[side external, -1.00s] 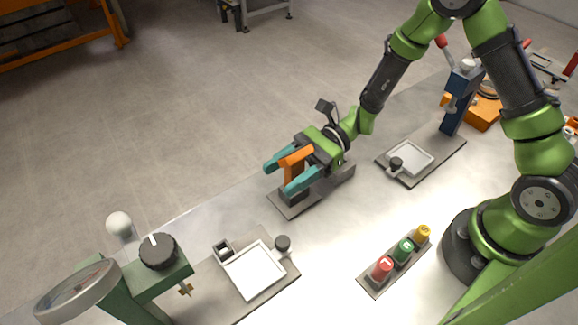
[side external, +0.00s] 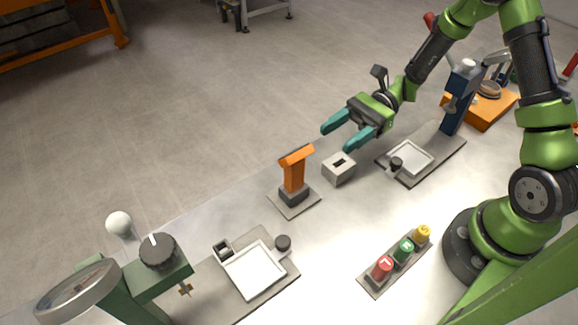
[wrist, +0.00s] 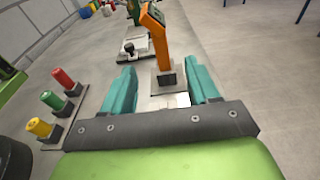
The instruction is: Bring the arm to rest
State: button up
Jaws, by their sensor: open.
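My gripper (side external: 347,133) is open, with two teal fingers and nothing between them. It hangs above the bench, to the right of an orange-topped handheld device (side external: 296,170) that stands upright in a dark holder on a grey plate (side external: 292,209). A small light grey block with a dark slot (side external: 339,169) sits on the bench just below the fingers. In the wrist view, the orange device (wrist: 152,45) stands ahead of the open fingers (wrist: 162,88), apart from them. The block is mostly hidden there.
A white tray (side external: 283,281) on a grey plate lies at the front left beside a green machine (side external: 141,296). Another tray plate (side external: 410,178) and a blue press (side external: 458,95) stand at the right. Red, green and yellow buttons (side external: 404,250) sit in front of my base.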

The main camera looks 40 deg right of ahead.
jog(key=shift+d+r, duration=0.15)
jog(key=shift+d, duration=1.05)
